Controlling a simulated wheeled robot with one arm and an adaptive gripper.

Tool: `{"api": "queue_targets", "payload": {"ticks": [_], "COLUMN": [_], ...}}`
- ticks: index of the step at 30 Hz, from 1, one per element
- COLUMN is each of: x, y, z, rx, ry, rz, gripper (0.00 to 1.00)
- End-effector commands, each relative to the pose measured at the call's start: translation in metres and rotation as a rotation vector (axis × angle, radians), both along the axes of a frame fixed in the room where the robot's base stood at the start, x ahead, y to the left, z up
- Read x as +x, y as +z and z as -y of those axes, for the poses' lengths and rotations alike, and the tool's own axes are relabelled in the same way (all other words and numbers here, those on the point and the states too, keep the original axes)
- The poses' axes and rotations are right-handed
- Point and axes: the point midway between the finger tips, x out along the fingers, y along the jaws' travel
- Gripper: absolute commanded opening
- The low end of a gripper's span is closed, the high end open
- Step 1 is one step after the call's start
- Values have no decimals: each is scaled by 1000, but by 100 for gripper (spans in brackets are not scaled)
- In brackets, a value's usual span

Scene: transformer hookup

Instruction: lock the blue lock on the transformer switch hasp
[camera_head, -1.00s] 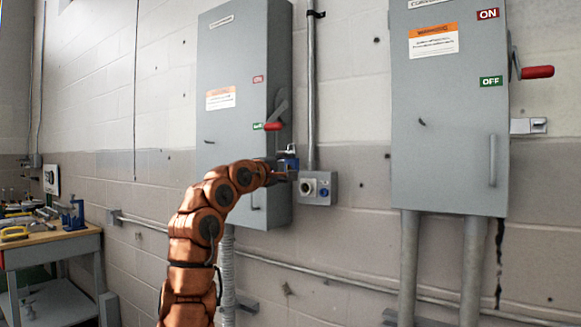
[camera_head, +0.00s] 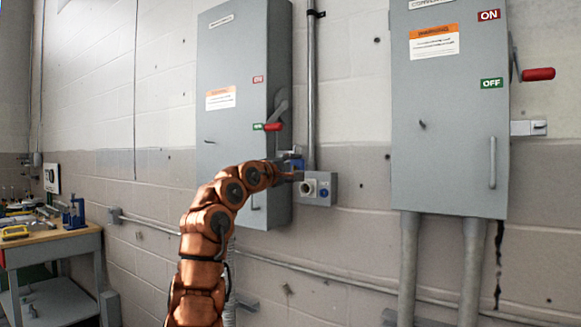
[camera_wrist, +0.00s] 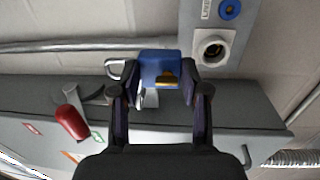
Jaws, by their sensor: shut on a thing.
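The blue lock (camera_wrist: 160,66) is held between the fingers of my gripper (camera_wrist: 158,85) in the wrist view. Its silver shackle (camera_wrist: 116,68) sticks out to the left there. A pale metal tab (camera_wrist: 150,98), possibly the hasp, shows just behind the lock; I cannot tell whether the shackle passes through it. In the head view the blue lock (camera_head: 297,163) shows small at the end of my arm, by the right side of the left switch box (camera_head: 232,60). That box's red handle (camera_head: 273,127) is down by the green label; it also shows in the wrist view (camera_wrist: 71,122).
A small grey box with a round socket (camera_head: 318,189) is on the wall close right of my gripper, under a vertical conduit (camera_head: 311,90). A second switch box (camera_head: 450,130) with a red handle hangs at right. A workbench (camera_head: 50,245) with tools stands at left.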

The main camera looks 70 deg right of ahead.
Motion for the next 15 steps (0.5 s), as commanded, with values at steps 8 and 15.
{"api": "queue_targets", "payload": {"ticks": [8, 15], "x": [10, 22], "y": [2, 2], "z": [5, 7], "rx": [0, 0], "ry": [1, 1], "rz": [1, 0], "gripper": [8, 8]}}
